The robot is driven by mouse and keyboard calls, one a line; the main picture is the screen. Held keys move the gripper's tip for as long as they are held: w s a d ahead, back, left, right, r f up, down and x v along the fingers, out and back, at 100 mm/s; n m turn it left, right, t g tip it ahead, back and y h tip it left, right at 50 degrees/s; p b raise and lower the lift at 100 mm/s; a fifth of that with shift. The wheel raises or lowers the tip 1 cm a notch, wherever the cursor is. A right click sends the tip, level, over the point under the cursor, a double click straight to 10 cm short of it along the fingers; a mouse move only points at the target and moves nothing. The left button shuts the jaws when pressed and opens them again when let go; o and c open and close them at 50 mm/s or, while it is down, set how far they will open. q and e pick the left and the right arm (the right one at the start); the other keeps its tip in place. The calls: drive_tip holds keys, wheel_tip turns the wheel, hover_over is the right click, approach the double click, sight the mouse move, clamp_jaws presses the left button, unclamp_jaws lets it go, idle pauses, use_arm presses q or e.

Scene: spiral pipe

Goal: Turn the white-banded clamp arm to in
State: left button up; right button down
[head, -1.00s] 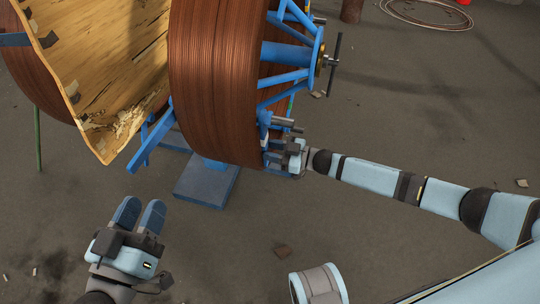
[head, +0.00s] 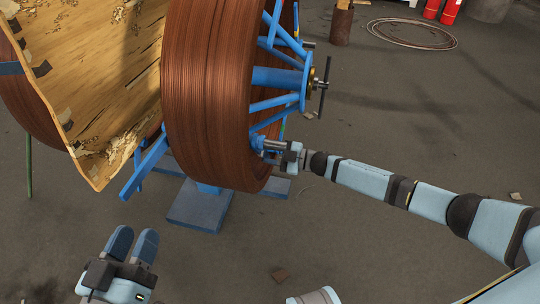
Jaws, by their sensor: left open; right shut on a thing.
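The blue spoked reel frame (head: 275,77) holds a thick coil of brown pipe (head: 208,100). A grey metal clamp arm (head: 272,145) sticks out at the lower right of the frame, by the coil's edge. My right gripper (head: 286,156) is shut on this clamp arm and covers part of it. I cannot make out a white band at this size. My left gripper (head: 133,240) is open and empty at the lower left, well apart from the reel, its two blue fingers pointing up.
A peeling wooden sheet (head: 110,80) stands left of the coil. A blue foot plate (head: 200,207) lies under the reel. A dark crossbar handle (head: 325,85) sticks out from the hub. The floor at right is mostly clear, with a thin pipe loop (head: 411,34) at the back.

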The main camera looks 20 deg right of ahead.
drive_tip(key=shift+w+d+r, duration=0.1)
drive_tip(key=c, duration=0.8)
unclamp_jaws()
drive_tip(key=shift+s+d, duration=0.3)
drive_tip(key=shift+d, duration=0.1)
use_arm(q)
drive_tip(key=r+t+p, duration=0.1)
drive_tip(key=r, duration=0.1)
drive_tip(key=r+t+p, duration=0.1)
drive_tip(key=r+p, duration=0.1)
drive_tip(key=shift+s+a+r, duration=0.15)
drive_tip(key=shift+a+r, duration=0.05)
drive_tip(key=shift+r, duration=0.05)
use_arm(e)
drive_tip(key=v, duration=1.2)
drive_tip(key=shift+s+d, duration=0.25)
drive_tip(key=shift+d, duration=0.05)
use_arm(q)
drive_tip(key=shift+n, duration=0.3)
